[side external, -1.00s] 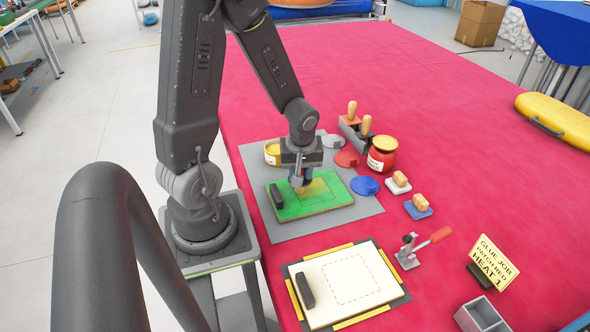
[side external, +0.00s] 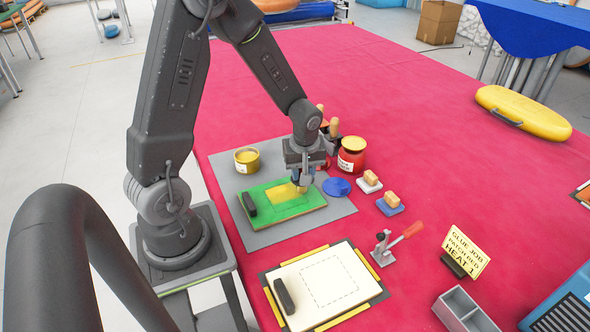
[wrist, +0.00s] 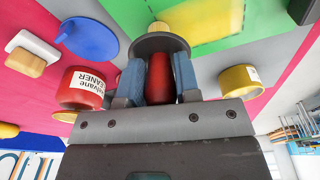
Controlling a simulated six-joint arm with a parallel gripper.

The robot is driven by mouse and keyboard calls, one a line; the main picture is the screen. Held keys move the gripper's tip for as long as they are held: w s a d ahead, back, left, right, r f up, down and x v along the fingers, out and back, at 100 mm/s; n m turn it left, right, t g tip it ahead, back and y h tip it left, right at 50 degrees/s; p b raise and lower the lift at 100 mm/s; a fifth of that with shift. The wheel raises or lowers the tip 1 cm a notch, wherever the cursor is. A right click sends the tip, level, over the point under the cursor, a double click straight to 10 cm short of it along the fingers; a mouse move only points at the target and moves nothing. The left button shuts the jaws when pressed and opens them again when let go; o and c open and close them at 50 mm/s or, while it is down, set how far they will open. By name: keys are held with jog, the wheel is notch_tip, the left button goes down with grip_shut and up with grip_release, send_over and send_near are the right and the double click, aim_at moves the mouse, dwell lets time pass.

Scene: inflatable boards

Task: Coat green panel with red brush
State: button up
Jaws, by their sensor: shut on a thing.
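My gripper (side external: 303,180) is shut on the red handle of a brush (wrist: 159,76), seen between the blue fingers in the wrist view. A dark round guard sits beyond the fingers, with a yellowish tip past it. The green panel (side external: 305,206) lies on a grey mat (side external: 232,188) and has a black handle block at its left end. A yellow coated patch (side external: 282,194) covers part of its middle. The brush tip is at the patch's right edge; I cannot tell if it touches. The patch also shows in the wrist view (wrist: 205,18).
An open yellow tin (side external: 246,161) stands behind the panel. A red jar (side external: 351,157), a blue disc (side external: 337,187) and two wooden-handled blocks (side external: 370,180) are to the right. In front lie a cream board (side external: 325,285), a red-handled clamp (side external: 395,246) and a sign (side external: 464,252).

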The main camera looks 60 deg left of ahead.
jog(key=shift+s+d, duration=0.15)
jog(key=shift+s, duration=4.75)
jog(key=shift+d, duration=0.3)
jog(key=shift+w+d, duration=0.4)
jog(key=shift+w, duration=4.55)
notch_tip(320, 180, up, 8)
jog(key=shift+s, duration=0.1)
